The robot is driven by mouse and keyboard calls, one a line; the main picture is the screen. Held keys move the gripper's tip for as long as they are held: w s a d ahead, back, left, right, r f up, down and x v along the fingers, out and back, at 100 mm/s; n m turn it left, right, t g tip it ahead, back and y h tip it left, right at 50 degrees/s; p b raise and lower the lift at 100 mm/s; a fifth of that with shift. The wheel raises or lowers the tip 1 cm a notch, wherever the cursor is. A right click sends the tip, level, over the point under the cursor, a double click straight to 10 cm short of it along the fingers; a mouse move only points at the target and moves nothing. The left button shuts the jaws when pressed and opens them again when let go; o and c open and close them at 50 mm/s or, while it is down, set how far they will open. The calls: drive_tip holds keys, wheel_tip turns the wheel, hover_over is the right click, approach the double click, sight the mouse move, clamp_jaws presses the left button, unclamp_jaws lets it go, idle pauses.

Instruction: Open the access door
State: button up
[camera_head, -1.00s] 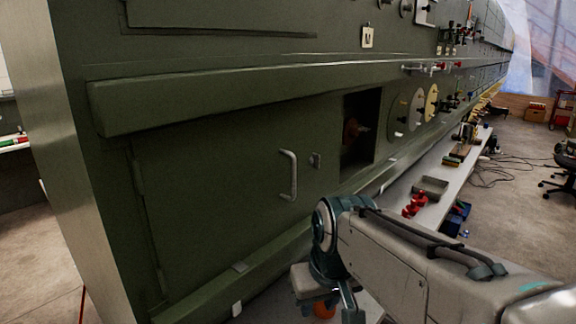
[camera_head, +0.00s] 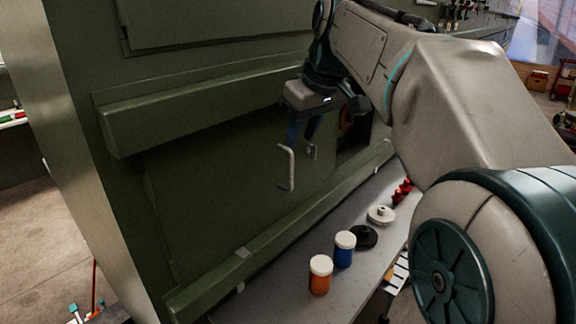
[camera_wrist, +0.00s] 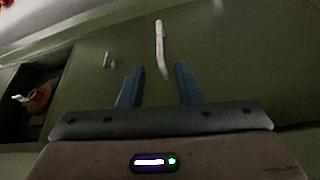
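The access door (camera_head: 215,205) is a green panel on the green fuselage wall and looks closed. Its pale bar handle (camera_head: 287,168) stands out near the door's right side, with a small latch (camera_head: 311,151) just to its right. My gripper (camera_head: 303,138) is close above the handle, fingers pointing down. In the wrist view the two blue fingers (camera_wrist: 160,75) are apart and empty. The handle (camera_wrist: 160,48) lies ahead, its near end in line with the gap between the fingers. The latch (camera_wrist: 109,61) lies to the left there.
A grey shelf (camera_head: 265,300) runs below the door, carrying an orange jar (camera_head: 320,275), a blue jar (camera_head: 344,249), a black disc, a white disc (camera_head: 381,215) and red parts. A dark recess (camera_wrist: 30,105) holds a reddish part. A green ledge (camera_head: 210,100) juts above the door.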

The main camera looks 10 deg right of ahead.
sight(292, 159)
drive_tip(key=x, duration=1)
drive_tip(key=shift+a+f+p, duration=0.15)
drive_tip(key=shift+f+p, duration=0.25)
clamp_jaws()
